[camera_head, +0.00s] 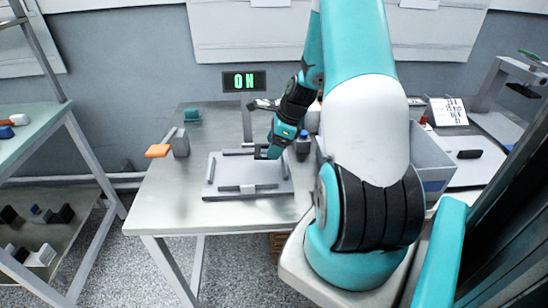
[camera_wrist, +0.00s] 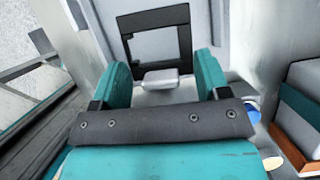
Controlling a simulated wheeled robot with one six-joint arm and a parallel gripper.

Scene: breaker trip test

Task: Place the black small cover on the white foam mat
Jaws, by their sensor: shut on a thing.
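My gripper (camera_head: 270,153) is low over the back right part of a pale grey-white pad on the table, which looks like the white foam mat (camera_head: 225,178). Dark bars lie along the pad's edges, with a small light block (camera_head: 247,188) at its front. In the wrist view, my gripper (camera_wrist: 163,62) has its two teal fingers on either side of a black square frame with an open middle, apparently the black small cover (camera_wrist: 153,20). It is shut on this cover. Whether the cover touches the pad I cannot tell. A light block (camera_wrist: 161,78) shows between the fingers.
An orange block (camera_head: 158,151) sits by a grey stand to the left. A teal item (camera_head: 192,115) is at the back. A blue-capped container (camera_head: 303,143) stands close right of my gripper. A grey bin (camera_head: 430,160) is farther right.

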